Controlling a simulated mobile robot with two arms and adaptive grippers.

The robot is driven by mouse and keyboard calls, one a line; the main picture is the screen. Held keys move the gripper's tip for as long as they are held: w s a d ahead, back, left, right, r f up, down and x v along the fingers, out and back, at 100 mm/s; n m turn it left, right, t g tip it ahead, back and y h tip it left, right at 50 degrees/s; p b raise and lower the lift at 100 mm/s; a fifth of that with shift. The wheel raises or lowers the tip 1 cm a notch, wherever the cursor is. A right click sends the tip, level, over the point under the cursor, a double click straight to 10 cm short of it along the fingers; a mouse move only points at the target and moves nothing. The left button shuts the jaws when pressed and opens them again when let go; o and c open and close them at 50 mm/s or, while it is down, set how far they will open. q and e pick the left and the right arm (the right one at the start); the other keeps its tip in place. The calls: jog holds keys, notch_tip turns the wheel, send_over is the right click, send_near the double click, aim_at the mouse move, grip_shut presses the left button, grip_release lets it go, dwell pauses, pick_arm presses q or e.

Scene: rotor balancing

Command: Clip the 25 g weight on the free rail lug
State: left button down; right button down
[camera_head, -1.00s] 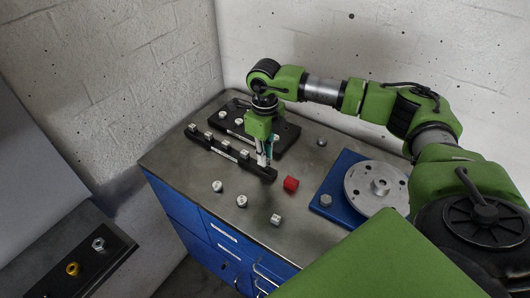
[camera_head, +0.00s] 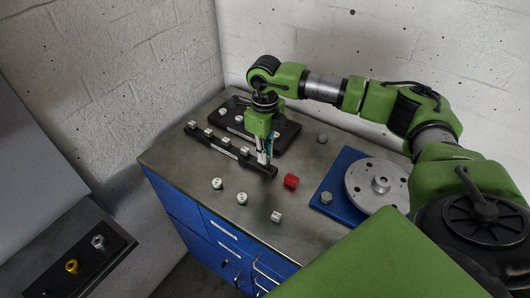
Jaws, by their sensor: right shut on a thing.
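The rail is a low black bar (camera_head: 202,140) lying diagonally on the grey cabinet top. Several small silver weights (camera_head: 227,142) sit in a row on its lugs. My right gripper (camera_head: 263,158) points down over the near right end of the rail, past the last weight in the row. It is shut on a small pale weight, mostly hidden by the fingers. I cannot read its marking or tell whether it touches the lug below. My left gripper is not in view.
A metal rotor disc (camera_head: 362,183) on a blue base (camera_head: 328,207) is at right. A dark side shelf (camera_head: 112,254) holds nuts.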

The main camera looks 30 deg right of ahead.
jog(key=shift+f+b, duration=0.6)
jog(key=shift+f, duration=0.1)
jog(key=c, duration=1.9)
grip_release()
jog(key=shift+c, duration=1)
jog(key=shift+r+p, duration=1.85)
jog(key=shift+r, duration=1.25)
jog(key=shift+f, duration=0.15)
